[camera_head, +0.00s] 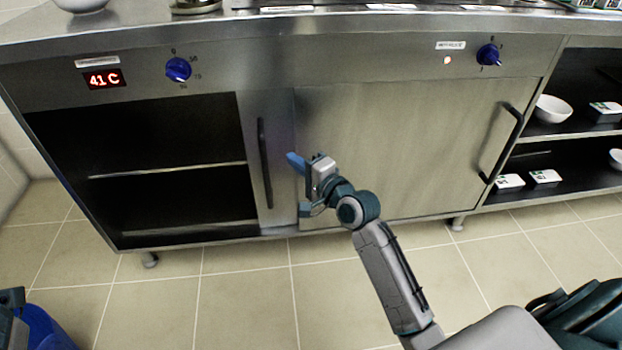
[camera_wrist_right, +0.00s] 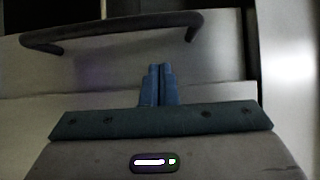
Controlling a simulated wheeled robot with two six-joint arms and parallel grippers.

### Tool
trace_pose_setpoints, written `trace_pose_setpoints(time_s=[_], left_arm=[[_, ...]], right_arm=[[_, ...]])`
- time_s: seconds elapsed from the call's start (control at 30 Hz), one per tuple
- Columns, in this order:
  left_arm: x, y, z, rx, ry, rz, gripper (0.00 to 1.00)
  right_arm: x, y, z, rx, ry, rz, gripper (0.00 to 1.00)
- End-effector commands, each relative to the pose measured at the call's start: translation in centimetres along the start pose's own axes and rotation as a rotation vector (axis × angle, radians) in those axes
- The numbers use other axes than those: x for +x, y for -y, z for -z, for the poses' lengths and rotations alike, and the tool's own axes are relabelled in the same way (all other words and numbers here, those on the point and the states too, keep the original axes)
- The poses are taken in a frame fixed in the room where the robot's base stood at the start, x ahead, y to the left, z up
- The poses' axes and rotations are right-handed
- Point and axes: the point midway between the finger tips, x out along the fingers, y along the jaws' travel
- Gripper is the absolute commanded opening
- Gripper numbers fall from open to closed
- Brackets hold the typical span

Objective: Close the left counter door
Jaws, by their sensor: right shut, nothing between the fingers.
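The left counter door (camera_head: 283,210) is a steel sliding panel with a black vertical bar handle (camera_head: 264,163). It stands at the right of the left compartment (camera_head: 150,140), which is largely open, and mostly overlaps the right-hand door. My right gripper (camera_head: 292,160) is shut and empty, its blue fingertips just right of the handle. In the right wrist view the closed fingers (camera_wrist_right: 157,70) are beside the handle bar (camera_wrist_right: 110,30), not around it. Whether the tips touch the door I cannot tell.
The right-hand door (camera_head: 390,140) with its own black handle (camera_head: 505,140) is beside it. Open shelves at the far right hold a white bowl (camera_head: 553,109) and small boxes. A blue object (camera_head: 42,328) is at the lower left. The tiled floor (camera_head: 240,290) in front is mostly clear.

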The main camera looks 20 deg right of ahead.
Motion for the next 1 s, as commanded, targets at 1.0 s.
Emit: trace_pose_setpoints(time_s=[1.0], left_arm=[[-0.4, 0.1, -0.1, 0.012, -0.012, 0.031, 0.31]], right_arm=[[3.8, 0.2, -2.5, 0.000, -0.001, -0.001, 0.00]])
